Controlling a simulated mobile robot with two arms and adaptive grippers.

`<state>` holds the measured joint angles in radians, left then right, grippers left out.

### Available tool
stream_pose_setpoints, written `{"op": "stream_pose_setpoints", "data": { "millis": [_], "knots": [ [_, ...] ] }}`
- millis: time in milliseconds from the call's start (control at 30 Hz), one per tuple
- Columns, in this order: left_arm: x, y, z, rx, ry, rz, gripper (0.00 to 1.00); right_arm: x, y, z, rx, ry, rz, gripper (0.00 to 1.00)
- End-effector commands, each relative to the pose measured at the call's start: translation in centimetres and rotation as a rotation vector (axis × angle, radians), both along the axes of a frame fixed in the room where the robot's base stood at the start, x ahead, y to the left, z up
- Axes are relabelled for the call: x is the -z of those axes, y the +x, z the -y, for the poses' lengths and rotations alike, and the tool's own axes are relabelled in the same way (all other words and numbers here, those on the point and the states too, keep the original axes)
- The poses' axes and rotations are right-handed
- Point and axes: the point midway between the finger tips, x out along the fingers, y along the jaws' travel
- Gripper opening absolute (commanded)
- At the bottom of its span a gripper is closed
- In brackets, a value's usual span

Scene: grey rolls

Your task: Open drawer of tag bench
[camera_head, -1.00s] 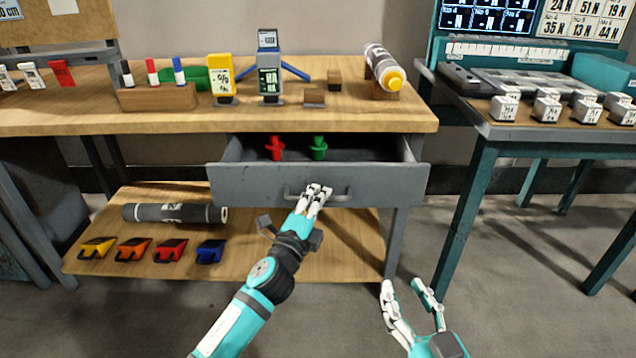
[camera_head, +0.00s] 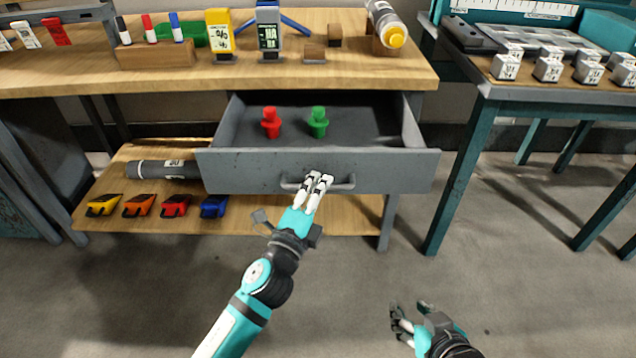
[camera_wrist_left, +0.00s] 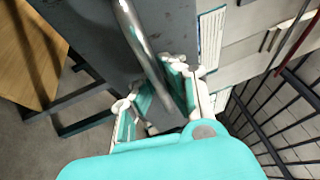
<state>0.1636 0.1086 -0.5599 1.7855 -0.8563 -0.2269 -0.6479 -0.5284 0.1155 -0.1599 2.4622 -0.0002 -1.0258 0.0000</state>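The grey drawer (camera_head: 245,173) of the wooden-topped bench (camera_head: 340,75) is pulled out, its inside showing. A red stamp-like piece (camera_head: 271,123) and a green one (camera_head: 319,122) stand in it. My left gripper (camera_head: 318,183) is at the bar handle (camera_head: 345,183) on the drawer front. In the left wrist view the metal handle (camera_wrist_left: 140,40) runs between the fingers of my left gripper (camera_wrist_left: 155,95), which are closed around it; the exact contact is partly hidden. My right gripper (camera_head: 410,308) is low at the right, over the floor, open and empty.
A lower shelf (camera_head: 250,215) holds coloured scoops and a dark tube. A teal table (camera_head: 480,110) stands right. The floor in front is clear.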

Motion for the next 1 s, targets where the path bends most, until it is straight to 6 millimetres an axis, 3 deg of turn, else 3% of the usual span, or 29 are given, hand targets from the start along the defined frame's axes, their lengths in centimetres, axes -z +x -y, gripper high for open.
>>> {"op": "stream_pose_setpoints", "data": {
  "millis": [67,300,333,667,1000],
  "knots": [
    [0.4,0.0,-0.1,-0.004,0.007,-0.005,0.00,0.0,0.0,0.0,0.000,0.000,0.001,0.40],
    [0.2,0.0,-0.1,-0.003,0.004,-0.003,0.33,0.0,0.0,0.0,0.001,0.000,0.002,0.40],
    [0.2,0.0,-0.1,-0.003,0.003,-0.003,0.34,0.0,0.0,0.0,0.001,0.000,0.002,0.40],
    [0.3,-0.4,-0.2,-0.001,0.001,-0.004,0.34,0.0,0.0,-0.1,-0.002,0.001,0.000,0.40],
    [1.5,-6.3,-2.7,-0.002,0.003,-0.007,0.34,0.0,0.0,0.0,-0.001,0.001,0.001,0.40]
  ]
}}
